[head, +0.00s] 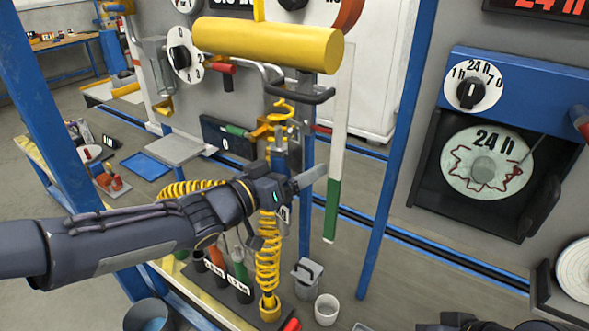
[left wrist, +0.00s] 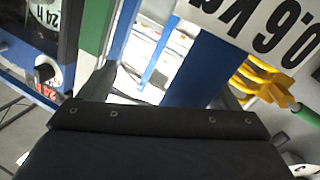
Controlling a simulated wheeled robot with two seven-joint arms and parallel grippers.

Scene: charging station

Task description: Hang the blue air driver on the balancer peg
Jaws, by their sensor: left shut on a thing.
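The blue air driver (head: 280,150) is upright in my left gripper (head: 292,186), mostly hidden behind the fingers. The gripper is shut on it. A yellow coiled hose (head: 267,250) hangs below the gripper. The yellow balancer (head: 268,45) is above, with a dark bar (head: 300,95) under it. A yellow hook (head: 283,108) shows just above the driver; I cannot tell whether the two touch or which part is the peg. In the left wrist view, my dark gripper body fills the bottom and the driver is not clear. A dark shape at the head view's bottom edge may be my right gripper (head: 470,325).
A blue post (head: 398,130) stands right of the gripper, beside a hanging white and green strip (head: 333,200). A dial panel (head: 500,150) is further right. Coloured-handled tools (head: 238,268) and a white cup (head: 327,309) stand below.

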